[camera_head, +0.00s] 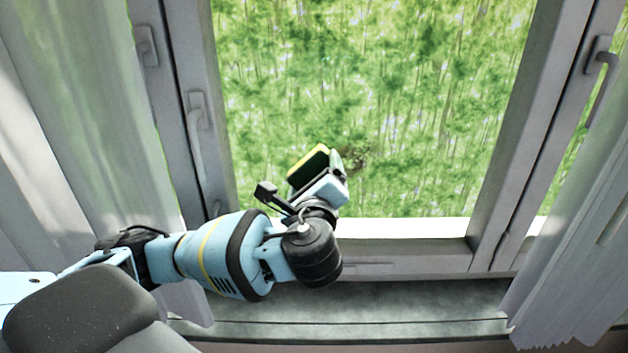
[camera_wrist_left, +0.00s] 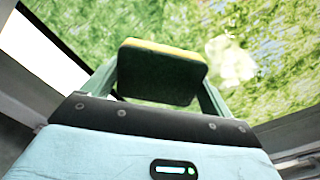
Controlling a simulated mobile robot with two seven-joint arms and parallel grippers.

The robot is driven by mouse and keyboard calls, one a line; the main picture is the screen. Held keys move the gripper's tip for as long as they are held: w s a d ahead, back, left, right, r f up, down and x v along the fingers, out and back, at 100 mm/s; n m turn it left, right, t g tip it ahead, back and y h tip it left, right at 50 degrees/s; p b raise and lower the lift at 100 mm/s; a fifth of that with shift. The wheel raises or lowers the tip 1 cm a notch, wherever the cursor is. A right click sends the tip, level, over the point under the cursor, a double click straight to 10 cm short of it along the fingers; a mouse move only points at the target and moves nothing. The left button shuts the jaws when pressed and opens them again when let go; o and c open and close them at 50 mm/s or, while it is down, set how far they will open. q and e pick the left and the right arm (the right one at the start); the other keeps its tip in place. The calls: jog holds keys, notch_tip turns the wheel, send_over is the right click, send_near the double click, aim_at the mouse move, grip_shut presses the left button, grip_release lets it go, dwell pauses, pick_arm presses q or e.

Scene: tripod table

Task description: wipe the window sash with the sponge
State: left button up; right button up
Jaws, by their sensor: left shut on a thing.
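The sponge (camera_head: 308,166), yellow on one face and dark green on the other, is held in front of the window glass in the head view. My left gripper (camera_head: 318,178) is shut on it. In the left wrist view the sponge (camera_wrist_left: 162,72) sits between the two fingers, its green face towards the camera and a yellow strip along its top. The window sash (camera_head: 400,254) has a grey frame around a large pane. A dark brownish smudge (camera_head: 357,157) shows just right of the sponge. Whether the sponge touches the glass, I cannot tell. My right gripper is not in view.
Window handles (camera_head: 196,125) stick out on the left frame, and another handle (camera_head: 602,75) is at the right. Sheer curtains hang at the left (camera_head: 85,130) and right (camera_head: 585,245). The grey sill (camera_head: 420,312) below is clear.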

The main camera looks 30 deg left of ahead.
aim_at(382, 163)
pick_arm(q)
jog(key=shift+x, duration=1)
dwell(0.7)
jog(key=shift+w+d, duration=0.45)
jog(key=shift+d, duration=0.3)
jog(key=shift+w+d, duration=0.4)
jog(key=shift+d, duration=0.4)
jog(key=shift+w+d, duration=0.45)
jog(key=shift+d, duration=0.2)
jog(key=shift+w+d, duration=0.45)
jog(key=shift+d, duration=0.25)
jog(key=shift+w+d, duration=0.5)
jog(key=shift+d, duration=0.25)
jog(key=shift+w+d, duration=0.45)
jog(key=shift+d, duration=0.35)
jog(key=shift+w+d, duration=0.45)
jog(key=shift+d, duration=0.25)
jog(key=shift+w+d, duration=0.4)
jog(key=shift+d, duration=0.3)
